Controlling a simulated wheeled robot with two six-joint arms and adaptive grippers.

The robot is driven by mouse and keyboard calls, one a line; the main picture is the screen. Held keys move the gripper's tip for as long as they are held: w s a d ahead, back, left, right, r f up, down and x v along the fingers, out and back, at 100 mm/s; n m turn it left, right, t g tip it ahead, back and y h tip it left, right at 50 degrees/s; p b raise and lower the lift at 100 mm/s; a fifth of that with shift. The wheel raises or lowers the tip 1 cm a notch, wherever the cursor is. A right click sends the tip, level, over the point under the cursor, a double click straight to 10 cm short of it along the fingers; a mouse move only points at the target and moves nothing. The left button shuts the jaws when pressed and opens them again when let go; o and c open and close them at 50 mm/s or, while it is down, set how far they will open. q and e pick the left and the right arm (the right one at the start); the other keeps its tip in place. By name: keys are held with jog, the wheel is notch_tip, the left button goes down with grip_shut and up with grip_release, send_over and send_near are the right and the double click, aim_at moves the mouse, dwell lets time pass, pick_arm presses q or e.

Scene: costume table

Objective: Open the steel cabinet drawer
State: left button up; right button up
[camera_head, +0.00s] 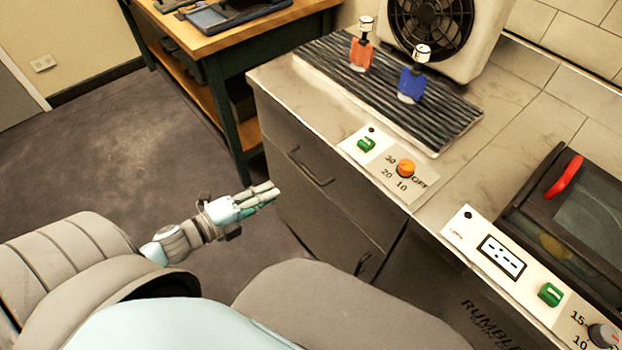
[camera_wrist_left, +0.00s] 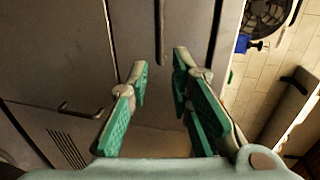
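The grey steel cabinet (camera_head: 285,130) stands right of centre in the head view, its drawer front facing left. The drawer has a dark bar handle (camera_head: 310,168) and looks closed. My left gripper (camera_head: 276,190) is left of the drawer front, apart from the handle. In the left wrist view my left gripper (camera_wrist_left: 158,65) is open and empty, its green pads spread. A long upright bar handle (camera_wrist_left: 161,35) shows ahead, between the fingertip lines. My right gripper is not in view.
A second handle (camera_head: 363,263) sits lower on the cabinet, partly hidden. The marble top (camera_head: 300,95) carries a ribbed black mat, orange and blue tags, a fan (camera_head: 430,25) and a control panel. A wooden workbench (camera_head: 235,35) stands behind. Floor left of the cabinet is clear.

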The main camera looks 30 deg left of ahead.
aim_at(310, 172)
pick_arm(q)
jog(key=x, duration=1.4)
jog(key=shift+w+a+p, duration=0.1)
jog(key=shift+a+p, duration=0.05)
jog(key=shift+p, duration=0.25)
grip_shut()
